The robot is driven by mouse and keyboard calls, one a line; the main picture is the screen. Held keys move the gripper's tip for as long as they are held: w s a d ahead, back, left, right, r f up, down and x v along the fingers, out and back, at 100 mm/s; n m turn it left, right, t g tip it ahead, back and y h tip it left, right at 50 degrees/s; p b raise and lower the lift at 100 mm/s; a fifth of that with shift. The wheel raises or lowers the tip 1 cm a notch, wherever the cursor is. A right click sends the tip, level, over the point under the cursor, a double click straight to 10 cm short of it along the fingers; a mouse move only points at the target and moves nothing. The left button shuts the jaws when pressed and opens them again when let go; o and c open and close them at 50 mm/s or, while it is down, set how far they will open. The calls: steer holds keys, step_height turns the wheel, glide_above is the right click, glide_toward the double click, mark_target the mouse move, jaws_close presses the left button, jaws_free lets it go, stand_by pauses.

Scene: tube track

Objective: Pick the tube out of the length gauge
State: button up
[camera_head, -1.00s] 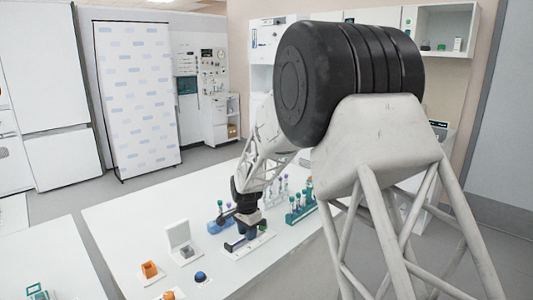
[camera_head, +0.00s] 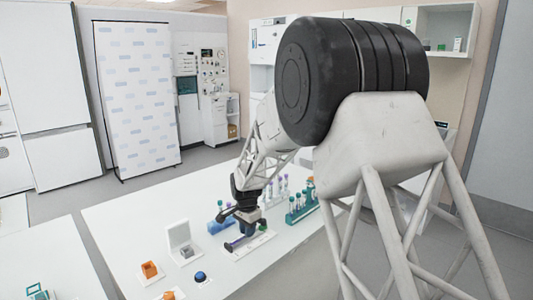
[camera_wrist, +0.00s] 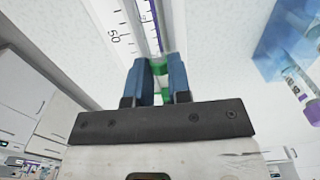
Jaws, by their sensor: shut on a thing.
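The length gauge (camera_head: 249,246) is a white plate lying on the white table, partly hidden under my gripper (camera_head: 246,230) in the head view. In the wrist view the gauge (camera_wrist: 115,30) shows black scale marks and the number 50, beside a long narrow channel with a purple strip. My gripper's two blue fingers (camera_wrist: 159,66) are shut on the tube (camera_wrist: 162,70), of which a green part shows between them. The tube is in line with the channel. I cannot tell whether it still touches the gauge.

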steer(key=shift+r, duration=4)
